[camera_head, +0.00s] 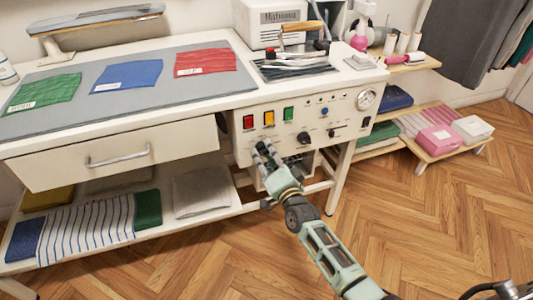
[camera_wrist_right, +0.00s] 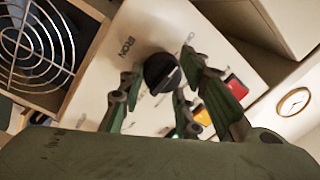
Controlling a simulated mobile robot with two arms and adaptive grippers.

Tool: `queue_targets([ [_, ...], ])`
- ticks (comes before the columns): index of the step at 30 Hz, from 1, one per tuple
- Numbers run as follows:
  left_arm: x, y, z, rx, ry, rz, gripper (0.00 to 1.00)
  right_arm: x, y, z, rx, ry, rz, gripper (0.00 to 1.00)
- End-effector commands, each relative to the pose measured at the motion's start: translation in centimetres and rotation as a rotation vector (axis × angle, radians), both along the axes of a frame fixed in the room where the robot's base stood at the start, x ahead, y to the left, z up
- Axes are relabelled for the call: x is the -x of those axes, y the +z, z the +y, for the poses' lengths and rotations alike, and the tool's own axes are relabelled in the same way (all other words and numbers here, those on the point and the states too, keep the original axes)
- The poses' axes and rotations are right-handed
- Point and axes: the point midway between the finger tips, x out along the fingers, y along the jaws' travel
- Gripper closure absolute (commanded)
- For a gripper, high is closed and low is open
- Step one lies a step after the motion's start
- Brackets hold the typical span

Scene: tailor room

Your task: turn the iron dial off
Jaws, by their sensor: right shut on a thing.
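The iron dial (camera_wrist_right: 161,73) is a round black knob on a white panel, beside the printed word IRON, in the right wrist view. My right gripper (camera_wrist_right: 160,88) has its green fingers on either side of it and is shut on it. In the head view my right gripper (camera_head: 264,150) reaches the front of the control panel (camera_head: 350,120), below the red and yellow buttons. The dial's exact setting cannot be read. My left gripper is not in view.
A red button (camera_head: 249,121), a yellow button (camera_head: 268,117) and a green button (camera_head: 288,113) sit above the gripper. A larger black knob (camera_head: 304,138) and a gauge (camera_head: 366,98) are to the right. A drawer (camera_head: 110,155) is to the left. An iron (camera_head: 297,55) stands on top.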

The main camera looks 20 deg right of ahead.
Motion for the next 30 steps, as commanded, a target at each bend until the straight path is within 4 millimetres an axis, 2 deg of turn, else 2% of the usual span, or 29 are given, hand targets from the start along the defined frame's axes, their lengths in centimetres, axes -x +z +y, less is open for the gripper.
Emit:
queue_targets([
  [1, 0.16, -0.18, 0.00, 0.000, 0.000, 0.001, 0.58, 0.26, -0.94, -0.04, 0.024, 0.002, 0.020, 0.95],
  [20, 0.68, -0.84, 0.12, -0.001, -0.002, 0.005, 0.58, 0.22, -0.92, -0.36, 0.069, -0.002, 0.016, 0.96],
  [21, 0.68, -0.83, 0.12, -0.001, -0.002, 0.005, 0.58, 0.21, -0.91, -0.37, 0.069, -0.002, 0.016, 0.67],
  [25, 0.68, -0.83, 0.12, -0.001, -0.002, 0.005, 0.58, 0.19, -0.81, -0.37, 0.067, -0.003, 0.014, 0.56],
  [30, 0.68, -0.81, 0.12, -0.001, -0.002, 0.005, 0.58, 0.12, -0.55, -0.29, 0.066, -0.002, 0.008, 0.56],
])
